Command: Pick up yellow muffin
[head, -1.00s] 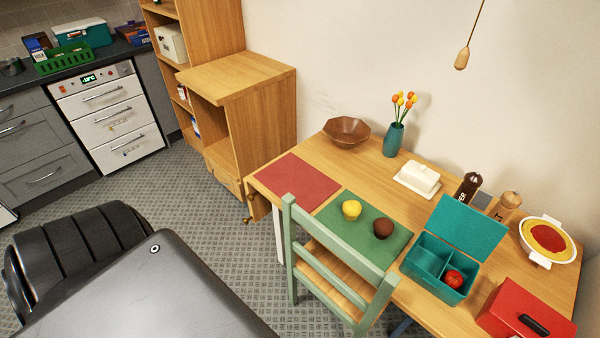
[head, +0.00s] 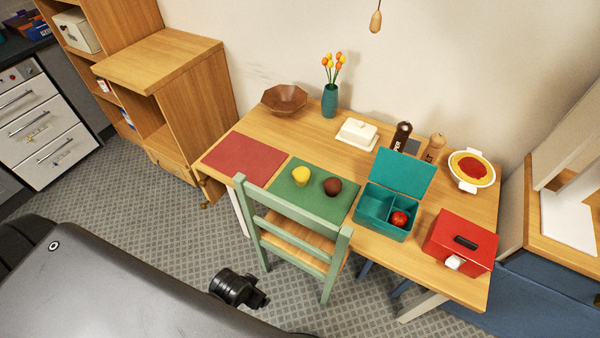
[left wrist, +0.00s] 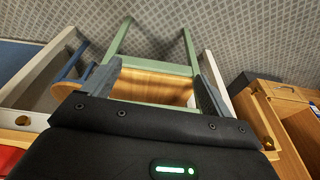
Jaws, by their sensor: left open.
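The yellow muffin (head: 301,175) sits on the green placemat (head: 284,189) on the wooden table, left of a brown muffin (head: 333,186). My left gripper (left wrist: 157,82) shows in the left wrist view with its two fingers apart and nothing between them. The green chair (left wrist: 155,66) is beyond its fingertips. The muffins are not visible in the left wrist view. The gripper is away from the yellow muffin. My right gripper is in neither view.
The green chair (head: 341,242) stands at the table's near side, in front of the muffins. A teal lunchbox (head: 376,208) with a red apple and a red box (head: 458,241) are to the right. A red placemat (head: 243,158) lies clear at left.

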